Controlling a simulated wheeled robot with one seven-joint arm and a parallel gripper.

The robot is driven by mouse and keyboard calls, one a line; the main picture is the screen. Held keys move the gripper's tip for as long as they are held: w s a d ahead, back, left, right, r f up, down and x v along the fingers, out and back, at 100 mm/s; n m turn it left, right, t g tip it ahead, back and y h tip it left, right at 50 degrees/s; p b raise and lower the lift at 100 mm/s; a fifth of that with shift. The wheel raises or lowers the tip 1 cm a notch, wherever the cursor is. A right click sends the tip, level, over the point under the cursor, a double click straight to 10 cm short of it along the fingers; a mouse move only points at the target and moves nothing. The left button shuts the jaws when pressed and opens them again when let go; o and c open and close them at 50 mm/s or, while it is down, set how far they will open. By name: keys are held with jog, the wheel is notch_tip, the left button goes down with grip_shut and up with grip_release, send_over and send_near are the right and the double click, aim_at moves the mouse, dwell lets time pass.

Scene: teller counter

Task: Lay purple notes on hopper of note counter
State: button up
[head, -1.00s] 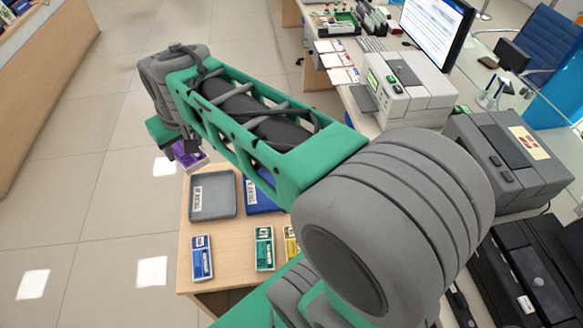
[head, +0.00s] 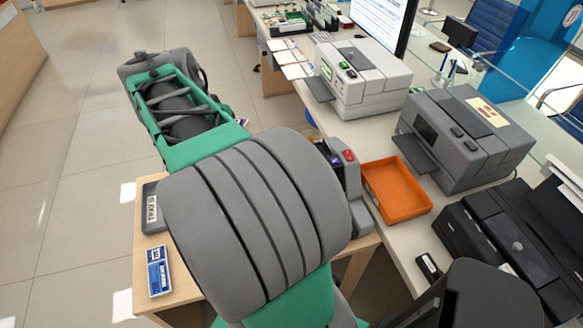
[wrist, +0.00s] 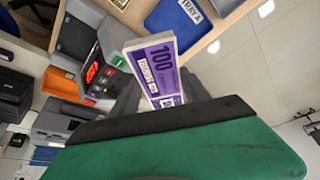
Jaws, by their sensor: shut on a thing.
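The purple notes (wrist: 158,68), a banded bundle marked 100, stick out from my gripper (wrist: 165,104) in the wrist view. My gripper is shut on their near end. In the head view my arm hides the gripper; a small purple-white bit (head: 242,121) shows past the arm. The note counter (wrist: 96,68), a dark grey machine with a red lit display and buttons, stands just left of the notes in the wrist view. In the head view its right side (head: 352,185) shows behind my arm. Its hopper is not clearly seen. I cannot tell whether notes and counter touch.
An orange tray (head: 397,190) lies on the counter right of the note counter. A grey machine (head: 465,135) and a light grey machine (head: 362,75) stand behind.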

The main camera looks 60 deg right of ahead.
jog(key=s+d+f+m+g+y+b, duration=0.1)
jog(key=s+d+f+m+g+b, duration=0.2)
jog(key=s+m, duration=0.45)
jog(key=s+d+f+m+g+b, duration=0.1)
jog(key=s+d+f+m+b, duration=0.2)
jog(key=s+d, duration=0.5)
jog(key=shift+m, duration=0.25)
jog(key=w+d+f+p, duration=0.1)
jog(key=d+f, duration=0.2)
jog(key=w+d+f+p, duration=0.1)
jog(key=w+d+f, duration=0.1)
jog(key=d+f, duration=0.1)
jog(key=w+d+f+p, duration=0.1)
jog(key=d+f, duration=0.2)
jog(key=shift+w+d+p, duration=0.15)
jog(key=shift+w+p, duration=0.2)
jog(key=shift+p, duration=0.05)
jog(key=shift+d+f+p, duration=0.15)
jog(key=shift+f+p, duration=0.25)
jog(key=shift+f, duration=1.3)
jog(key=shift+f, duration=0.15)
jog(key=o, duration=1.6)
